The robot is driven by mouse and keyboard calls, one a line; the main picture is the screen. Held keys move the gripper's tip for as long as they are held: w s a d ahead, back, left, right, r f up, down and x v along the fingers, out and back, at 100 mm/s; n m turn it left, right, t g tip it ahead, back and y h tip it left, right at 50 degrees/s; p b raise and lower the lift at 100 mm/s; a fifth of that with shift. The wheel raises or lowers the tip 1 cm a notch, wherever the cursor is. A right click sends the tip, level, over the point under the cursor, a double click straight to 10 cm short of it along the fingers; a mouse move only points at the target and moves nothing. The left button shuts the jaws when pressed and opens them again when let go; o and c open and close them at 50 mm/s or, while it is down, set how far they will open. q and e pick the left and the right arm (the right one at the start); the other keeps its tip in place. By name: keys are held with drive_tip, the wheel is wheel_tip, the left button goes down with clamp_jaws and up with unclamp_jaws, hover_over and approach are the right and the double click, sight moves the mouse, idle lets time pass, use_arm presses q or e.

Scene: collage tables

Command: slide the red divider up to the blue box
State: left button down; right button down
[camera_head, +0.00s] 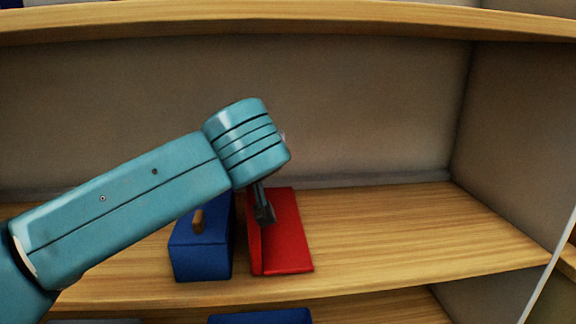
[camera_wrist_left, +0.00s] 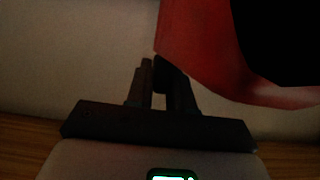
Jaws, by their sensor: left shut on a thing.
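The red divider (camera_head: 287,235) stands on the wooden shelf, with an upright plate on its left side and a flat foot reaching right. The blue box (camera_head: 203,257), with a brown handle on it, sits just left of the divider; a narrow strip of shelf shows between them. My left gripper (camera_head: 264,216) reaches down from above and is shut on the divider's upright plate. In the left wrist view, my fingers (camera_wrist_left: 159,72) meet the edge of the red divider (camera_wrist_left: 195,50). My left arm hides part of the box's top and back. My right gripper is not in view.
The shelf board (camera_head: 400,230) is clear to the right of the divider. A side wall (camera_head: 515,150) closes the bay at the right, and another shelf board (camera_head: 330,22) runs above. A blue thing (camera_head: 260,317) shows on the level below.

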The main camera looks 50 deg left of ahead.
use_arm(q)
drive_tip(key=shift+s+a+r, duration=0.2)
drive_tip(key=shift+s+a, duration=0.55)
drive_tip(key=shift+s, duration=0.15)
drive_tip(key=c, duration=1.1)
unclamp_jaws()
drive_tip(key=shift+s, duration=0.1)
drive_tip(key=shift+d, duration=0.1)
drive_tip(key=p+v, duration=0.4)
drive_tip(key=v, duration=1.2)
drive_tip(key=shift+s, duration=0.1)
drive_tip(key=shift+d, duration=0.1)
